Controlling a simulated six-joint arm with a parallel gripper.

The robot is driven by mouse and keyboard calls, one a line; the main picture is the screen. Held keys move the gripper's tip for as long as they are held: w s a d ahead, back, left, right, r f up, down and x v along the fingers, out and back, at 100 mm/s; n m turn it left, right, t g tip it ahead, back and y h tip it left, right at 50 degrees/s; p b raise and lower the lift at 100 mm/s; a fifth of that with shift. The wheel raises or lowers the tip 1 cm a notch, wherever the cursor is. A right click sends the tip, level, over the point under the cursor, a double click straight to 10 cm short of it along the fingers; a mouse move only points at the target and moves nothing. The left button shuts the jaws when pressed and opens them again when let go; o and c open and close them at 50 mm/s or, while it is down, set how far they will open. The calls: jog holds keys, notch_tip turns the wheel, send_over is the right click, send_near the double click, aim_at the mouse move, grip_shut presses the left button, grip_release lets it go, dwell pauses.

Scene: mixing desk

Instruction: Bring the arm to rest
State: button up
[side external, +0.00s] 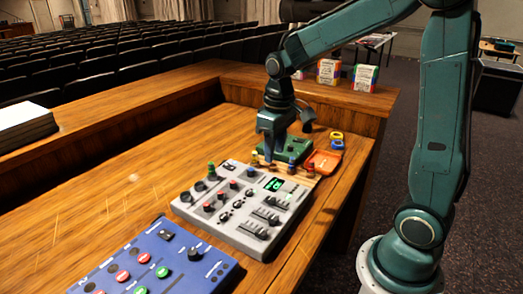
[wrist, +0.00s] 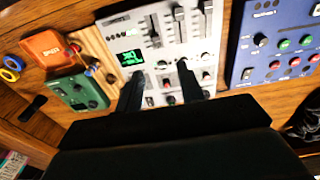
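A grey mixing console (side external: 225,190) with knobs, sliders and a lit green display lies on the wooden desk (side external: 95,190). It also fills the upper middle of the wrist view (wrist: 128,28). My gripper (side external: 269,158) points down near the console's far edge, beside a green box. In the wrist view, my gripper (wrist: 160,88) shows two dark fingers set apart, with only the console's panel seen between them. It holds nothing that I can see. Whether the fingertips touch anything cannot be told.
The green box (side external: 296,148) and an orange box (side external: 325,161) stand close behind the console, by a wooden strip with small knobs. Yellow and blue rings (side external: 337,140) lie farther right. A blue control panel (side external: 130,262) lies in front. Small cartons (side external: 364,78) stand on the raised ledge.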

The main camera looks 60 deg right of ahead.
jog(key=s+a+r+t, duration=0.2)
jog(key=s+a+r, duration=0.1)
jog(key=s, duration=0.5)
jog(key=s+a+r+t, duration=0.3)
jog(key=s+r, duration=0.2)
jog(key=s, duration=0.3)
jog(key=shift+s+a+r, duration=0.15)
jog(key=shift+s+a, duration=0.1)
jog(key=shift+a, duration=0.1)
dwell(1.5)
